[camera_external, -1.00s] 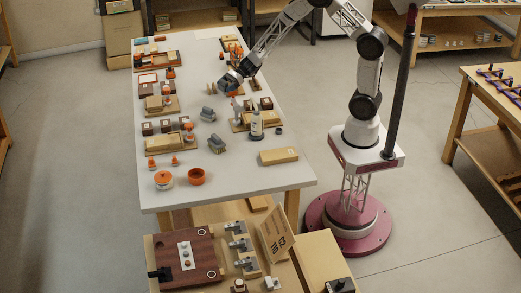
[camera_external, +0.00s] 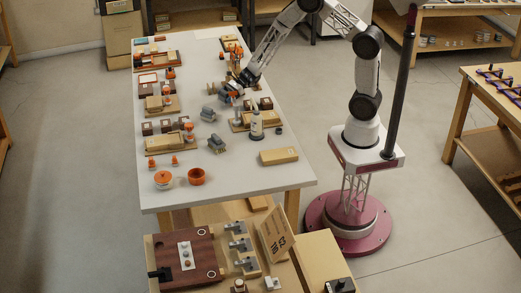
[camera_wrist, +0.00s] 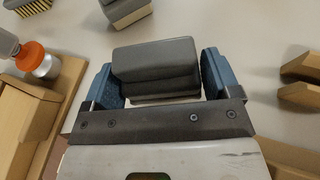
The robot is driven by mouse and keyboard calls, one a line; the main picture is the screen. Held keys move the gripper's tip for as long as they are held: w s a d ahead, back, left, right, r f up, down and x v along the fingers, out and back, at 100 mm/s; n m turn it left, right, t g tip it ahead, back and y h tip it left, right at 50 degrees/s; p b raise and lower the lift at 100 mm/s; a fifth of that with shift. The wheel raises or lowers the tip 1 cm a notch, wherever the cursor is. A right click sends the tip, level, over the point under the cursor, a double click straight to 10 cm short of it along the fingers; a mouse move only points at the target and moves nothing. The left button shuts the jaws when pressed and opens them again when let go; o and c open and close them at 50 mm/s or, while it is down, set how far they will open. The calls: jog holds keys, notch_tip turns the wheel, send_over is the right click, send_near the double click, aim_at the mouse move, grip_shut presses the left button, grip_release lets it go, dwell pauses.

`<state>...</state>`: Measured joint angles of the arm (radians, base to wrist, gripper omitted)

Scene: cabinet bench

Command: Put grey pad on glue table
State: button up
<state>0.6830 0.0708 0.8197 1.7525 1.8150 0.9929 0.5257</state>
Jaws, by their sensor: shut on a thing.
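My gripper (camera_external: 229,93) is low over the far half of the white bench. In the wrist view, its blue fingers (camera_wrist: 162,78) are shut on the grey pad (camera_wrist: 155,60), a dark grey block with a pale underside. Whether the pad touches the bench is hard to tell. In the external view the gripper mostly hides the pad. A wooden board (camera_external: 238,127) with a white bottle (camera_external: 257,130) stands nearer on the bench; I cannot tell whether this is the glue table.
A grey block (camera_external: 208,114) and a grey brush (camera_external: 216,144) stand nearer on the bench. In the wrist view, a bottle with an orange collar (camera_wrist: 30,55) is at left and wooden pieces (camera_wrist: 300,94) are at right. An orange bowl (camera_external: 196,177) sits near bare bench top.

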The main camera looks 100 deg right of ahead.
jog(key=shift+f, duration=1.3)
jog(key=shift+f, duration=0.1)
jog(key=o, duration=0.8)
jog(key=shift+s+d+r, duration=0.25)
jog(key=shift+s+r, duration=0.1)
jog(key=shift+s, duration=0.2)
jog(key=v, duration=0.4)
jog(key=shift+w+r, duration=0.1)
jog(key=shift+r, duration=3.4)
jog(key=shift+a, duration=0.15)
